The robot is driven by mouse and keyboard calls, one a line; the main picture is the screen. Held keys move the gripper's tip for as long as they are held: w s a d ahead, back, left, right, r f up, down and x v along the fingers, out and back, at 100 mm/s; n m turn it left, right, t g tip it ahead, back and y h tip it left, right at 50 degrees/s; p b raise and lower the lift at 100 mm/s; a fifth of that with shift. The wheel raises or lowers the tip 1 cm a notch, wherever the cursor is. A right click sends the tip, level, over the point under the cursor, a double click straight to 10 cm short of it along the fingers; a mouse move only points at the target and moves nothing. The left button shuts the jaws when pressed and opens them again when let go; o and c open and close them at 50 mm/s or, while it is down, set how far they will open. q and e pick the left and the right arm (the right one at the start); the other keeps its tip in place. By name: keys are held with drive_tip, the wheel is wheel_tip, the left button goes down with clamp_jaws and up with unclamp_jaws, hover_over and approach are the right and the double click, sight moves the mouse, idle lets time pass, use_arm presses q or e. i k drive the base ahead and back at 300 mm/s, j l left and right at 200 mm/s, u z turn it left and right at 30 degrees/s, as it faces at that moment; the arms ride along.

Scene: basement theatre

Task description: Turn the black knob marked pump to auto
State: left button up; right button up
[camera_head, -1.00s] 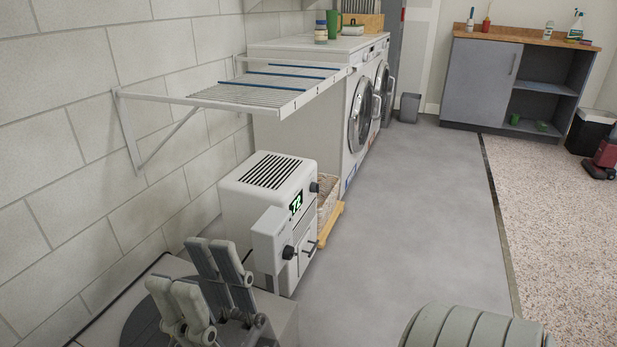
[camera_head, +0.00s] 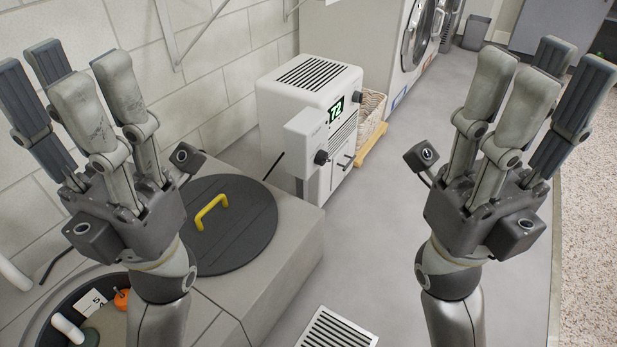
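A white appliance (camera_head: 292,98) with a lit green "72" display stands on the floor by the wall. One black knob (camera_head: 321,157) is on the box on its near side, and another black knob (camera_head: 357,96) is at the upper right of its front. Their markings are too small to read, so I cannot tell which is marked pump. My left gripper (camera_head: 82,75) is raised at the left, fingers spread, open and empty. My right gripper (camera_head: 538,78) is raised at the right, open and empty. Both are apart from the appliance.
A raised ledge holds a dark round lid (camera_head: 240,235) with a yellow handle (camera_head: 212,211) and an open pit (camera_head: 62,305) with an orange float. A floor grate (camera_head: 338,330) lies in front. A basket (camera_head: 368,118) and washers (camera_head: 405,45) stand behind. Grey floor is clear between.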

sight(321, 159)
drive_tip(key=l+z, duration=0.25)
drive_tip(key=z, duration=0.2)
drive_tip(key=i+l+z, duration=0.2)
drive_tip(key=z, duration=0.3)
